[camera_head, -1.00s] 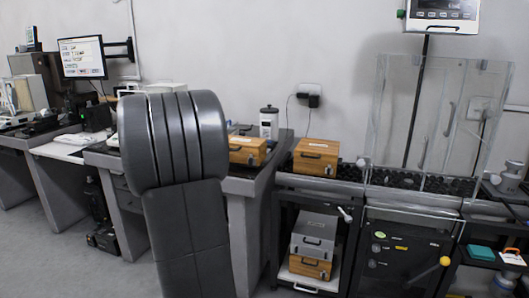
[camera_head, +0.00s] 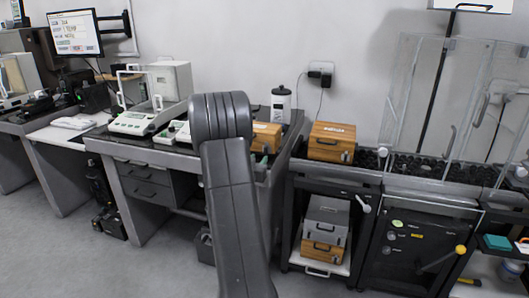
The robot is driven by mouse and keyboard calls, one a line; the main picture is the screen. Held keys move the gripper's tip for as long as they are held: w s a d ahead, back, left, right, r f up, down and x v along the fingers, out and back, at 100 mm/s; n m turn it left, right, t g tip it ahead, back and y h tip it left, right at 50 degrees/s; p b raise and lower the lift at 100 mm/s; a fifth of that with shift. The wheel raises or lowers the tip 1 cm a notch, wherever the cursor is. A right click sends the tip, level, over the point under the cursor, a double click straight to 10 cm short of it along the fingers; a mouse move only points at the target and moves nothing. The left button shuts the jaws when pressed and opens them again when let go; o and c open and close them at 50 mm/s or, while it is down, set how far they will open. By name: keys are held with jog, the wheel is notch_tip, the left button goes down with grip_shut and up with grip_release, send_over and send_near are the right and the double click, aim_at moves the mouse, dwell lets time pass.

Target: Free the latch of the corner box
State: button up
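A wooden box (camera_head: 331,141) with a dark handle and latch on its front stands on the dark bench right of the table corner. A second wooden box (camera_head: 267,136) sits at the table's right end, partly hidden behind my arm. I cannot tell which one is the corner box. A third wooden box (camera_head: 321,254) lies on the low shelf under a grey box (camera_head: 327,220). No latch state is clear at this size. My grey arm rises in the middle of the view, and my gripper does not show.
A white bottle (camera_head: 281,105) stands behind the boxes. A balance (camera_head: 139,121) stands on the left table. Clear panels (camera_head: 430,90) stand at the right, above a dark cabinet (camera_head: 412,245) with a yellow knob. The grey floor is open at the lower left.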

aim_at(265, 150)
jog(key=x, duration=0.7)
jog(key=shift+w, duration=0.1)
grip_shut()
